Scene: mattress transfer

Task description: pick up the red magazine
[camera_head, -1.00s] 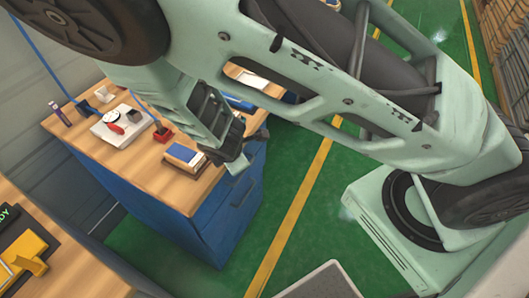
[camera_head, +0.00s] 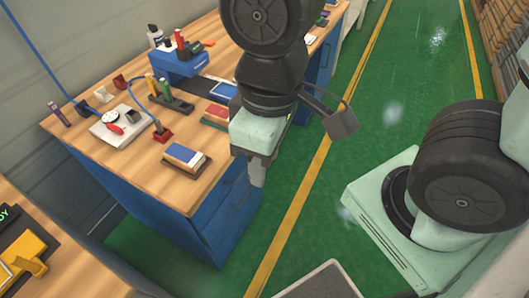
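A flat block with a red top (camera_head: 216,112) lies on the wooden workbench (camera_head: 160,190), near its right edge. It may be the red magazine, but it is too small to be sure. My gripper (camera_head: 257,180) points down beside the bench's right edge, right of and nearer than the red-topped block in the picture. Its fingers appear as one narrow grey shape, so I cannot tell whether they are apart. I see nothing held in it.
A similar block with a blue top (camera_head: 184,153) lies closer on the bench. A small red stand (camera_head: 162,135), a white tray (camera_head: 119,124) and a blue box (camera_head: 180,65) with tools stand around.

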